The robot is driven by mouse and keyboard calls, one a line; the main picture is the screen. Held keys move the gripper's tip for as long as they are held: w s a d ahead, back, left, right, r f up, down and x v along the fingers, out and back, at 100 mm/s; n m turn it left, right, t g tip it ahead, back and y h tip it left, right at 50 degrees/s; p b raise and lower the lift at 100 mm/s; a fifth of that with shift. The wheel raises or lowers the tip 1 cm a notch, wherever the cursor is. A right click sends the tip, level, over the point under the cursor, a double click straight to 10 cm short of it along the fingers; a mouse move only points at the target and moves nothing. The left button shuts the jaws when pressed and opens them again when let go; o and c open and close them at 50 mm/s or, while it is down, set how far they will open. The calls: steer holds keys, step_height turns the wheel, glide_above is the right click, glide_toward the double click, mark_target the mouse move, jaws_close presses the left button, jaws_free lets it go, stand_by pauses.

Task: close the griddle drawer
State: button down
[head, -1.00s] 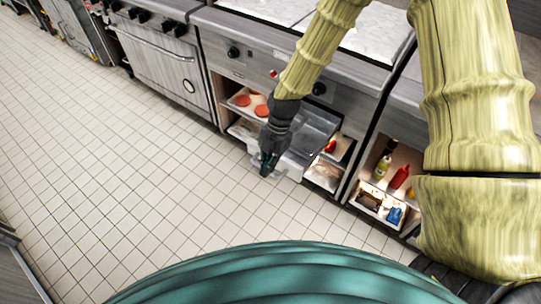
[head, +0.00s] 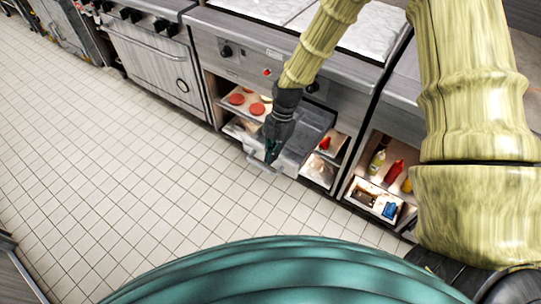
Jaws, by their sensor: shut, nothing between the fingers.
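The griddle drawer (head: 310,127) is a grey metal drawer that stands partly out of the front of the griddle unit (head: 340,68). Its handle (head: 262,163) shows at its lower front edge. My gripper (head: 271,153) is dark and shut, with nothing in it. It points down at the drawer's front, close by the handle. I cannot tell whether it touches the drawer. My gripper and wrist hide part of the drawer's left side.
Left of the drawer, a shelf holds red round patties (head: 237,99). On the right, open shelves hold a red bottle (head: 394,172), a yellow-green bottle (head: 377,161) and a bin with a blue item (head: 389,210). An oven (head: 150,65) stands at left. The tiled floor (head: 130,170) is clear.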

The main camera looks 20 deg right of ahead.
steer(key=w+d, duration=0.3)
steer(key=d, duration=0.1)
steer(key=w+d, duration=0.3)
steer(key=d, duration=0.1)
steer(key=w+d, duration=0.4)
steer(key=d, duration=0.1)
steer(key=shift+w+d, duration=0.1)
